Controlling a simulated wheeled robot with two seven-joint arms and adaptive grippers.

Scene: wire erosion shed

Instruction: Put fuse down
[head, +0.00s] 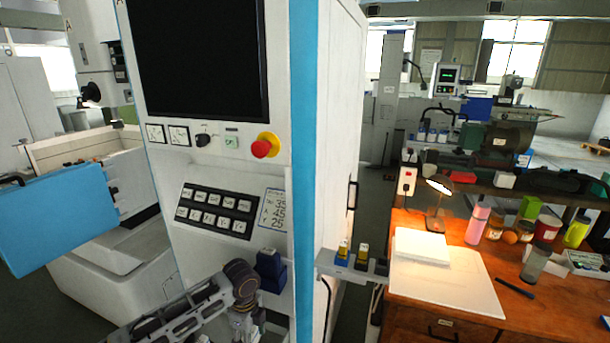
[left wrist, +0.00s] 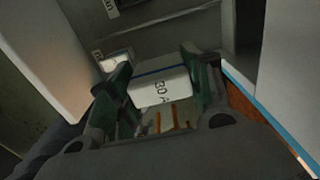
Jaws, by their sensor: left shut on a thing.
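The fuse (left wrist: 160,90) is a white block marked "30 A" with a dark blue band, seen in the left wrist view. My left gripper (left wrist: 162,78) is shut on it, with one green-and-dark finger on each side. Copper-coloured strips show just below the fuse, close to the palm; I cannot tell what they belong to. In the head view my left arm comes in at the bottom, in front of the machine's lower panel. The fuse and fingertips cannot be made out there. My right gripper is in neither view.
A white machine cabinet (head: 338,130) with a blue edge stands close in front. A dark blue block (head: 269,272) is beside my arm. An orange-brown desk (head: 440,225) with a lamp, papers and bottles is at the right.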

